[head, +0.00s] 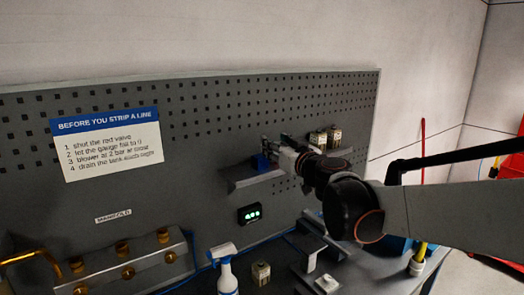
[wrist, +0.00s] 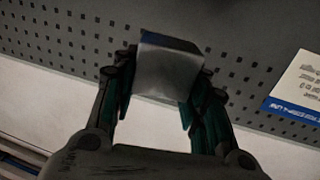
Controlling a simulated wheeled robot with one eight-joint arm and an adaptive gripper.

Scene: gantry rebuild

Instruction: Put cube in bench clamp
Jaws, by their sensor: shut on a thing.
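My gripper (head: 279,153) is shut on a cube (head: 261,162) in front of the pegboard, just above a small grey shelf. The cube shows blue in the head view. In the wrist view the cube (wrist: 165,72) sits between both fingers, with a grey face and a blue strip along its top edge. Whether it touches the shelf, I cannot tell. A grey block-like fixture with pale tops (head: 315,254), which looks like the bench clamp, stands on the bench below my arm. My arm partly hides that area.
The shelf (head: 244,183) juts from the pegboard (head: 210,125). Two small canisters (head: 326,138) stand behind my wrist. A spray bottle (head: 224,272), another canister (head: 261,272) and a brass-valved manifold (head: 130,262) are on or above the bench. A green-lit display (head: 249,214) hangs below the shelf.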

